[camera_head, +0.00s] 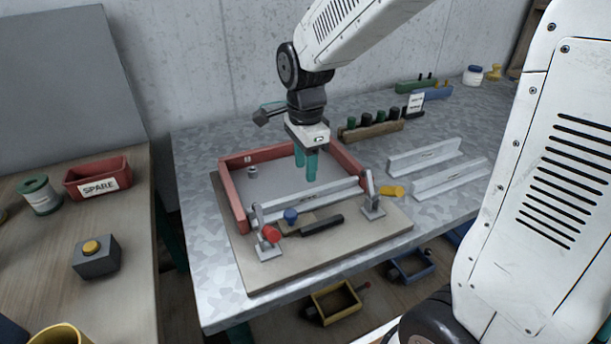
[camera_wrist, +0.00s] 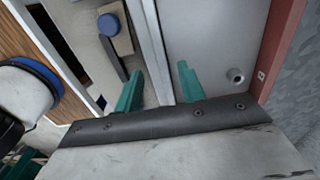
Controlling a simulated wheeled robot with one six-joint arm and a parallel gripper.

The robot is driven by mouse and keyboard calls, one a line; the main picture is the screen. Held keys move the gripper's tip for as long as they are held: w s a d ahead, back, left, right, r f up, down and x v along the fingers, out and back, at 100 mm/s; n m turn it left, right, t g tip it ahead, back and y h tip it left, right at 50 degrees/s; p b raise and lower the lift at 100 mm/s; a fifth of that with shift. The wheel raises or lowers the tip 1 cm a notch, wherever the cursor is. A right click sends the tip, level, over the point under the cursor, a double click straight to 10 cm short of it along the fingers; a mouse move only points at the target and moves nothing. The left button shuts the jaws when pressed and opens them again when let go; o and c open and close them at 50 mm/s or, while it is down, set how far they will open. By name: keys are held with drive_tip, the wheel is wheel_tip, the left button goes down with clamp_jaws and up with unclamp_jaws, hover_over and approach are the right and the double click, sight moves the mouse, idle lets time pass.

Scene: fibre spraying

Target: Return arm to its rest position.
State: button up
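My gripper (camera_head: 306,166) hangs from my white arm over the grey plate (camera_head: 325,177) inside the red frame. Its two teal fingers point down and stand apart with a visible gap, and I see nothing between them. In the wrist view the fingers (camera_wrist: 160,88) are also apart, with the edge of a metal bar (camera_wrist: 155,45) behind the gap. The red frame (camera_head: 232,200) sits on a beige board (camera_head: 265,272) on the metal table. A metal bar (camera_head: 330,198) lies along the frame's front side. Whether the fingertips touch the plate I cannot tell.
Toggle clamps with a red handle (camera_head: 272,234) and a yellow handle (camera_head: 391,190) stand at the bar's ends. A blue-knobbed block (camera_head: 291,216) and black bar (camera_head: 322,225) lie in front. Loose metal angles (camera_head: 424,155) and a wooden rack (camera_head: 371,130) stand right and behind.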

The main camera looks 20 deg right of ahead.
wheel_tip(320, 180, up, 7)
drive_tip(key=s+d+r+n+t, duration=0.1)
drive_tip(key=s+d+n, duration=0.2)
drive_tip(key=s+n, duration=1.5)
drive_tip(key=s, duration=0.4)
drive_tip(key=shift+r, duration=0.2)
drive_tip(key=shift+c, duration=0.3)
